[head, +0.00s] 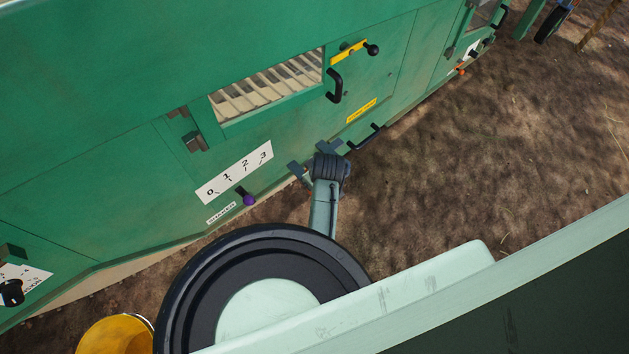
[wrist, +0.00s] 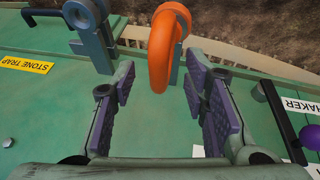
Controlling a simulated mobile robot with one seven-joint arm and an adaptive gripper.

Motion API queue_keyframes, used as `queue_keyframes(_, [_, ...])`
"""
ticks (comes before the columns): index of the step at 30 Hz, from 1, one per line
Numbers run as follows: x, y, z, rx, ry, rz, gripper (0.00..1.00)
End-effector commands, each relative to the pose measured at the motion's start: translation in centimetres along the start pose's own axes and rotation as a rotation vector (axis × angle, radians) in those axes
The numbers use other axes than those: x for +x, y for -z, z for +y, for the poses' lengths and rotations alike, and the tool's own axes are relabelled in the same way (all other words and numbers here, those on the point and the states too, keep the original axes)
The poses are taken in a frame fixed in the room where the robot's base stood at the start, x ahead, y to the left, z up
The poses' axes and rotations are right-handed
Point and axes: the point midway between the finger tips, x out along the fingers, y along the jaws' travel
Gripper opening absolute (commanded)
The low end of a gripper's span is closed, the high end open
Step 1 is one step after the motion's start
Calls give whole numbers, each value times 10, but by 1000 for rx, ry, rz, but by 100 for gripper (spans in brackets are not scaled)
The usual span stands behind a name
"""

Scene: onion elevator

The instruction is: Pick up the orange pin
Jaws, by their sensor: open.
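The orange pin (wrist: 162,50) shows in the wrist view as a thick, rounded orange loop at the upper middle, beside a grey-blue metal plate on the green machine. My gripper (wrist: 160,92) is open and empty, with its purple-padded fingers apart to the left and right. The pin lies ahead of the gap between the fingers, roughly in line with it. Whether a finger touches it I cannot tell, but a gap shows on both sides.
The green machine panel (head: 130,120) fills the upper left. A black handle (head: 366,139) is right of my gripper, and a purple-knobbed lever (head: 247,198) is left of it. A grey-blue bracket (wrist: 92,28) stands left of the pin. Open soil (head: 480,150) lies to the right.

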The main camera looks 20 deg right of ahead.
Motion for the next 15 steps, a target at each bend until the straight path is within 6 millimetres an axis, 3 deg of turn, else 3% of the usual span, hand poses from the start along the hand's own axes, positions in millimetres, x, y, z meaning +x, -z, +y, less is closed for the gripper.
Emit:
queue_keyframes(6, [22, 0, 0, 0, 0, 0, 41])
queue_keyframes(12, [23, 0, 0, 0, -1, 0, 41])
queue_keyframes(15, [23, 0, 0, 0, -1, 0, 36])
